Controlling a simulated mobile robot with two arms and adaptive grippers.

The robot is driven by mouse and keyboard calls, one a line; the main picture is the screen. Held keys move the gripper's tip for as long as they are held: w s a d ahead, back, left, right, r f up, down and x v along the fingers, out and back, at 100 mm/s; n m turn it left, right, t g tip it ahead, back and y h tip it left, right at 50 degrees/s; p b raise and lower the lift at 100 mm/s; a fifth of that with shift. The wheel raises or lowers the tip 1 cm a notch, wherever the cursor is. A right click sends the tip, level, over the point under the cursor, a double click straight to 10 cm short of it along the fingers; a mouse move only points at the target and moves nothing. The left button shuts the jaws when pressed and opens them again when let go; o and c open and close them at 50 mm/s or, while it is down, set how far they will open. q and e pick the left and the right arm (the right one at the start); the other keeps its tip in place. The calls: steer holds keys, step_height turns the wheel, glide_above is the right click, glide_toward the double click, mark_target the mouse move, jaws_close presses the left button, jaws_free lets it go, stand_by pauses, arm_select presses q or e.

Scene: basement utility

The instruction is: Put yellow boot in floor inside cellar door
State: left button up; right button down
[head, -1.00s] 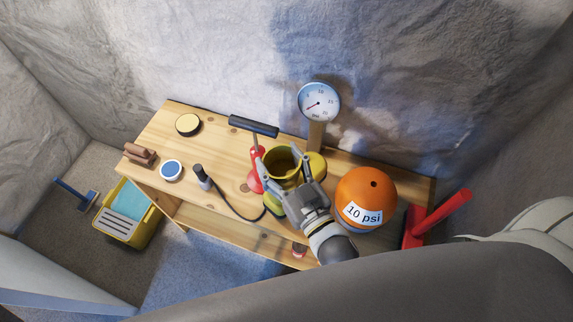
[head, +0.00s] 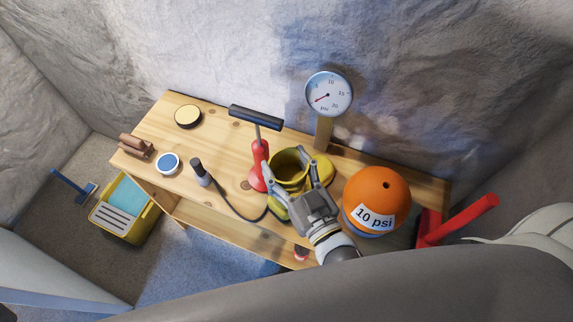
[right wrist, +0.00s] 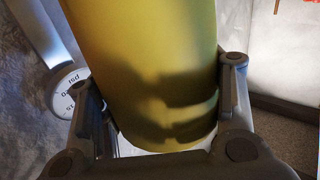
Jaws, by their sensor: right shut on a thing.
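The yellow boot (head: 290,158) shows in the head view on the wooden bench, its open top facing up. In the right wrist view its yellow shaft (right wrist: 145,65) fills the middle between the fingers. My right gripper (head: 293,180) is shut on the boot's shaft, one finger on each side. More yellow parts (head: 323,169) show beside and below the shaft; I cannot tell whether they belong to this boot or another. The gripper hides the boot's lower part. I cannot make out the cellar door. My left gripper is not in view.
The wooden bench (head: 229,158) also holds a red pump (head: 258,165) with a black handle, a gauge (head: 328,93) and an orange ball (head: 377,197) close right of my gripper. A yellow bucket (head: 124,222) stands on the floor at left. Carpeted floor (head: 195,258) shows in front.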

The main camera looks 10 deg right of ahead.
mark_target(296, 185)
steer(key=c, duration=0.9)
jaws_free()
steer(key=shift+f, duration=0.15)
steer(key=o, duration=0.5)
steer(key=shift+s, duration=0.2)
steer(key=v, duration=0.6)
steer(key=shift+s+d, duration=0.1)
steer(key=shift+s, duration=0.2)
steer(key=shift+o, duration=0.4)
steer(key=shift+s, duration=0.15)
